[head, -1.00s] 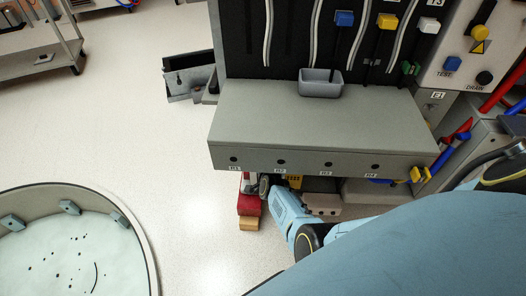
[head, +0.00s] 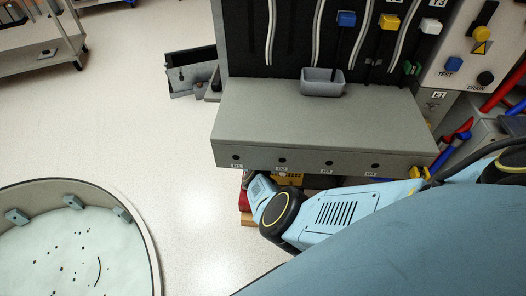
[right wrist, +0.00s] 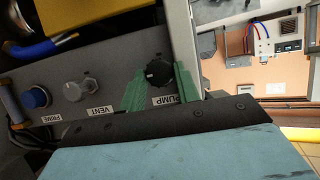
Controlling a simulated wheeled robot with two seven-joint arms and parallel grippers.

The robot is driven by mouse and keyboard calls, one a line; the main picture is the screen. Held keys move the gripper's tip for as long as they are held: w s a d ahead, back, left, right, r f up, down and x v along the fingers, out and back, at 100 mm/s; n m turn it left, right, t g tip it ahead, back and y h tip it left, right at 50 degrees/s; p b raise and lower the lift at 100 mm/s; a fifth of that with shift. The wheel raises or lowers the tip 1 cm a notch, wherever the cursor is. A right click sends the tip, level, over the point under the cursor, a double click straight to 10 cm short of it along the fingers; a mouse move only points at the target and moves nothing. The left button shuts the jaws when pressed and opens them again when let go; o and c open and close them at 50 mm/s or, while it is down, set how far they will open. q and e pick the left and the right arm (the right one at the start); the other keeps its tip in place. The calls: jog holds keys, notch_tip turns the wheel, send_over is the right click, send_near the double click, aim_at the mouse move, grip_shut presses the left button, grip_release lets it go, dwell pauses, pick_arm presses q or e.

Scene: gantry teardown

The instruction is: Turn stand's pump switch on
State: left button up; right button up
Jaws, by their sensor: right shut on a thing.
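The pump switch is a black round knob (right wrist: 159,71) above an upside-down PUMP label (right wrist: 164,100) on a grey panel in the right wrist view. My right gripper (right wrist: 160,86) has green fingers on both sides of this knob and is shut on it. In the head view my right arm reaches under the front of the grey bench, so the gripper and the switch are hidden there. My left gripper is in neither current view.
A VENT knob (right wrist: 75,91) and a blue PRIME knob (right wrist: 36,97) sit beside the pump knob. The grey bench (head: 320,120) overhangs my right arm. A round basin (head: 75,240) stands at left on open floor. A grey bin (head: 322,82) sits on the bench.

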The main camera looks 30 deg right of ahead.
pick_arm(q)
jog(key=shift+s, duration=0.1)
pick_arm(e)
jog(key=shift+a, duration=0.1)
jog(key=o, duration=1)
pick_arm(q)
jog(key=shift+d, duration=0.1)
pick_arm(e)
jog(key=shift+s+r, duration=0.1)
pick_arm(q)
jog(key=s+a+f+g+y+p, duration=0.1)
jog(key=a+f+p, duration=0.3)
jog(key=f, duration=0.4)
jog(key=s+a+f+p, duration=0.1)
jog(key=a+f+p, duration=0.25)
jog(key=f, duration=0.55)
jog(key=s+a+f+g+p, duration=0.1)
jog(key=s+f+p, duration=0.2)
jog(key=s+f, duration=0.3)
jog(key=shift+s+f+m, duration=0.2)
jog(key=shift+s+m, duration=0.1)
jog(key=shift+s, duration=0.6)
pick_arm(e)
jog(key=shift+v, duration=6.55)
jog(key=shift+a, duration=0.1)
